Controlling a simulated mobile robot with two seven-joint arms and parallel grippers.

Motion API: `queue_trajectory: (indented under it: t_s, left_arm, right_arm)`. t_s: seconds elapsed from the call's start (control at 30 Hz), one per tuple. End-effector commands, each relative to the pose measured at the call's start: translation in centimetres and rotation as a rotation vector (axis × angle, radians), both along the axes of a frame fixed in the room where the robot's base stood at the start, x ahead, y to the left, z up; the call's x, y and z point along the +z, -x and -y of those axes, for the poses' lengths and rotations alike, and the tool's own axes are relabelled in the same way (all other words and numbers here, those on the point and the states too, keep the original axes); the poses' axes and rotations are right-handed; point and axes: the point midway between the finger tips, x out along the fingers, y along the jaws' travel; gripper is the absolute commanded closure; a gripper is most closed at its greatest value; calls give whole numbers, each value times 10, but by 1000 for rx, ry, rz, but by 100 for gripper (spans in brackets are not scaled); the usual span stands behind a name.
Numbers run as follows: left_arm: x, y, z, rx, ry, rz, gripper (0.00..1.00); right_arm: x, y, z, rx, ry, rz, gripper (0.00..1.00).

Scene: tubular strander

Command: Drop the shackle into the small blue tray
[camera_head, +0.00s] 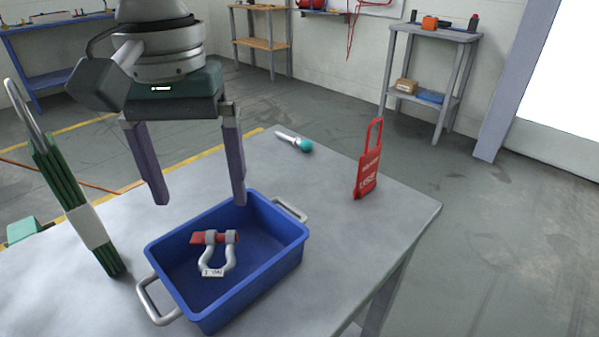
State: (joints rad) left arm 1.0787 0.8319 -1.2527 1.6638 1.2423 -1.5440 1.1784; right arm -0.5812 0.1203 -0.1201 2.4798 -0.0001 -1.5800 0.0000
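The small blue tray (288,258) stands on the grey table and has a silver handle at each end. The shackle (215,252), a grey bow with a red pin and a small white label, lies inside the tray on its floor. My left gripper (201,202) hangs above the tray's far left side with its two fingers wide apart and nothing between them. It is clear of the shackle. My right gripper is not in view.
A green bundle with a pale band and metal loop (70,195) stands left of the tray. A red tag-like item (368,172) stands at the right. A teal-ended tool (295,141) lies at the back. The table (330,240) is bare right of the tray.

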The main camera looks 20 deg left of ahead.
Motion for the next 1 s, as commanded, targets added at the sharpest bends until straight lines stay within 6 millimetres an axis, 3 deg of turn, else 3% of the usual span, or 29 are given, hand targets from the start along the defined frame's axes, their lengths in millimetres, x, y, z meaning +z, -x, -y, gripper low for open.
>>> queue_trajectory:
  t_s: [0.33, 0.7, 1.0]
  left_arm:
    - [6, 0, 0, 0, 1, 0, 0]
    - [76, 0, 0, 0, 0, 3, 0]
    - [100, 0, 0, -1, 0, 0, 0]
  right_arm:
    - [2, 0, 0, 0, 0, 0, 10]
    - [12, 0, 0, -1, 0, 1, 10]
    - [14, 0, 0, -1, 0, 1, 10]
